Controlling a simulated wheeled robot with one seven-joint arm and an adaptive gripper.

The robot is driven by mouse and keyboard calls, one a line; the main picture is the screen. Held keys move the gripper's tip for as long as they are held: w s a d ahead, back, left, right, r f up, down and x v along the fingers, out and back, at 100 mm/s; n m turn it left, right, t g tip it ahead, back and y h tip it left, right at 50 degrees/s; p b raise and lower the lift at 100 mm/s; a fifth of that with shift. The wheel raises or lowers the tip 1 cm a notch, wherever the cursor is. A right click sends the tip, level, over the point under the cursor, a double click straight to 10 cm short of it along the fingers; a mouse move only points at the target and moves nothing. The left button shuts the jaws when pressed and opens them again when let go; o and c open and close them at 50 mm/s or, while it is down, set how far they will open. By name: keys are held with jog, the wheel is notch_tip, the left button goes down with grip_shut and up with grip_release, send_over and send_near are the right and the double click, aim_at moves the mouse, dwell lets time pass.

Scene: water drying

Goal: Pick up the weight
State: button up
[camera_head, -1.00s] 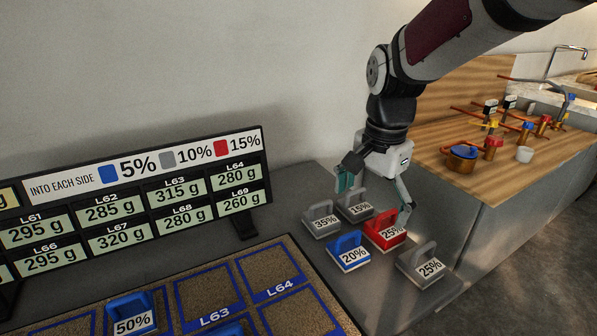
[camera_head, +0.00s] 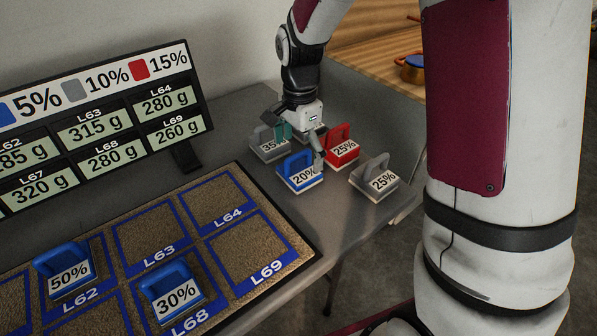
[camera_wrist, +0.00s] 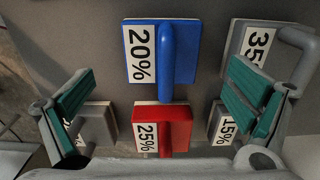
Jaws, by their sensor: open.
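Several handled weights stand on the grey table. A blue 20% weight (camera_head: 298,174) is nearest my gripper (camera_head: 301,147); it also shows in the wrist view (camera_wrist: 181,55) at top centre. A red 25% weight (camera_head: 342,148) is to its right, and shows in the wrist view (camera_wrist: 178,130) below the blue one. A grey 35% weight (camera_head: 264,146) is at left and a grey 25% weight (camera_head: 377,176) at right. A grey 15% weight (camera_wrist: 219,125) is partly hidden by a finger. My gripper is open and empty, its teal fingers apart above the weights.
A tray (camera_head: 318,250) of sand-coloured squares at front left holds a blue 50% weight (camera_head: 66,272) and a blue 30% weight (camera_head: 172,290). A display board (camera_head: 95,125) stands behind it. My arm fills the right side. A wooden counter (camera_head: 375,50) is at the back.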

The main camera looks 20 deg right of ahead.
aim_at(299, 169)
jog(key=shift+w+f+b, duration=0.1)
jog(key=shift+f+b, duration=0.55)
jog(key=shift+f, duration=2.05)
jog(key=c, duration=1.4)
